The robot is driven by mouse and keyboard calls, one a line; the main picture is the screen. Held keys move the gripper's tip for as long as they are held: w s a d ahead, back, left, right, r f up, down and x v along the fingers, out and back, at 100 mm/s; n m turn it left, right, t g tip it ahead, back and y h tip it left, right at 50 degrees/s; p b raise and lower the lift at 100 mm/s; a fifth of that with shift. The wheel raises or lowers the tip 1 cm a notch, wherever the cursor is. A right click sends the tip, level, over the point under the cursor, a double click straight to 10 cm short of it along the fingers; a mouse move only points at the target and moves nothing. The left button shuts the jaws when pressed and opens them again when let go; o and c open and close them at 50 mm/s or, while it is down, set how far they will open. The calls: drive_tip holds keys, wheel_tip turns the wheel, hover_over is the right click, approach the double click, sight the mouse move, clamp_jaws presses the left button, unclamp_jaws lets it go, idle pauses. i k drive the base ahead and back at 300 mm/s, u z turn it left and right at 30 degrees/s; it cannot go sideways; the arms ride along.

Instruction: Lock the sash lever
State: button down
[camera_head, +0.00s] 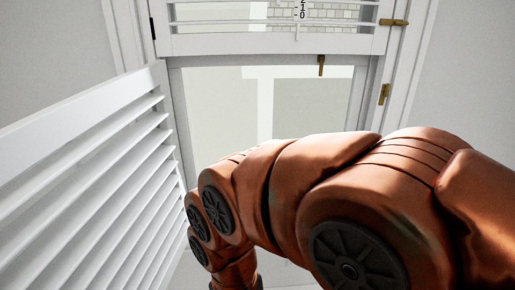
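A white window (174,85) stands ahead. Several brass fittings show on it. A small brass lever (321,65) hangs straight down at the middle of the cross rail. A brass piece (393,22) lies level across the upper right edge, and another brass piece (384,94) sits tilted on the right jamb below it. I cannot tell for sure which one is the sash lever. My copper-coloured arm crosses the lower right and bends down at the bottom centre. My gripper is out of view below the frame, and none of the fittings is touched by my arm.
A white louvred shutter (90,180) stands swung open at the left, close to my arm. Plain wall (465,75) is at the right. The space before the lower pane is partly filled by my arm.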

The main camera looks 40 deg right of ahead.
sight(321, 59)
drive_tip(key=z, duration=1.2)
drive_tip(key=k, duration=0.15)
drive_tip(key=u, duration=1)
drive_tip(key=i, duration=0.5)
drive_tip(key=u, duration=0.05)
